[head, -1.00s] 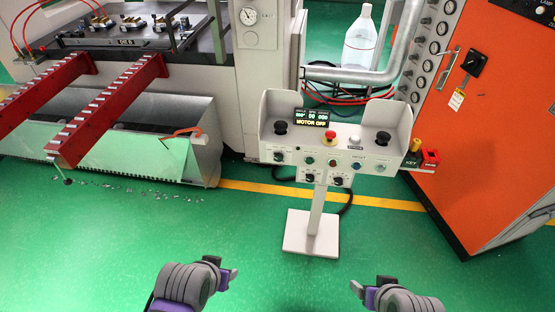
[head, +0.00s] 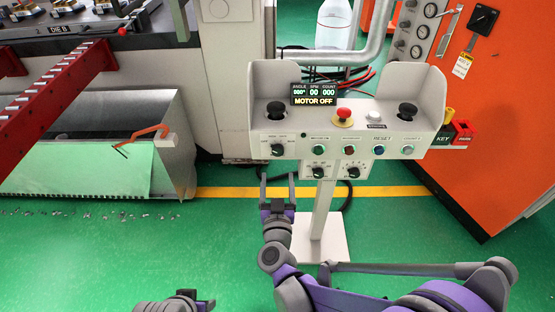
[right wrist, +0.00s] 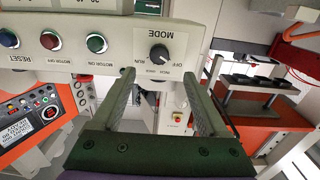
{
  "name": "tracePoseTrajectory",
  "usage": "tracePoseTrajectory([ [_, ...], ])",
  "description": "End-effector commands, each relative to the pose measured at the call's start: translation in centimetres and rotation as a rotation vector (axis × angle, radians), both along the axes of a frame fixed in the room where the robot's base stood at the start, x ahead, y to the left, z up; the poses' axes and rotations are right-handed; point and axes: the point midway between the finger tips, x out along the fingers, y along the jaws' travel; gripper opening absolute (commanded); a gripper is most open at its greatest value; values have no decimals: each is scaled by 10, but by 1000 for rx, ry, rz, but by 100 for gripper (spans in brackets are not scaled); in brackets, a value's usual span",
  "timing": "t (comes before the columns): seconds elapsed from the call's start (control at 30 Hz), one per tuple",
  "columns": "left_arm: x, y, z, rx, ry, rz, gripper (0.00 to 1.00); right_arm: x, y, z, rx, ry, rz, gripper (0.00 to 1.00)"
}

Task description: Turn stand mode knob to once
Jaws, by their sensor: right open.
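The stand (head: 262,115) is a white control box on a post. Its mode knob (head: 277,149) is black and round, at the left end of the front panel. In the right wrist view the same knob (right wrist: 159,54) appears upside down under the word MODE, with OFF, RUN, INCH and ONCE labels around it. My right gripper (head: 278,184) is open and empty below and in front of the knob. In its wrist view the two fingers flank the knob's position without touching it. My left gripper (head: 200,303) shows only partly at the bottom edge; its jaws are unclear.
A red emergency button (head: 343,116), two black palm buttons and several small panel buttons share the stand. Two more knobs (head: 318,172) sit lower. An orange cabinet (head: 470,160) stands right, and a metal bin (head: 172,150) left.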

Motion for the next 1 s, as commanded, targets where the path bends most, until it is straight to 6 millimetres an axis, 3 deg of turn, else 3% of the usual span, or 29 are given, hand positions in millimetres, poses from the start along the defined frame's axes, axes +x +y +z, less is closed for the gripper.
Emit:
tracePoseTrajectory([
  [0.5,1,0,-11,0,3,0,50,88,-1,1,-1,0,0,77],
  [0.7,2,0,-12,0,4,0,50,101,-1,2,-1,0,1,77],
  [0.97,2,0,-12,0,4,0,50,102,-1,2,-1,0,1,77],
  [1.0,2,0,-12,0,4,0,50,102,-1,2,-1,0,1,72],
])
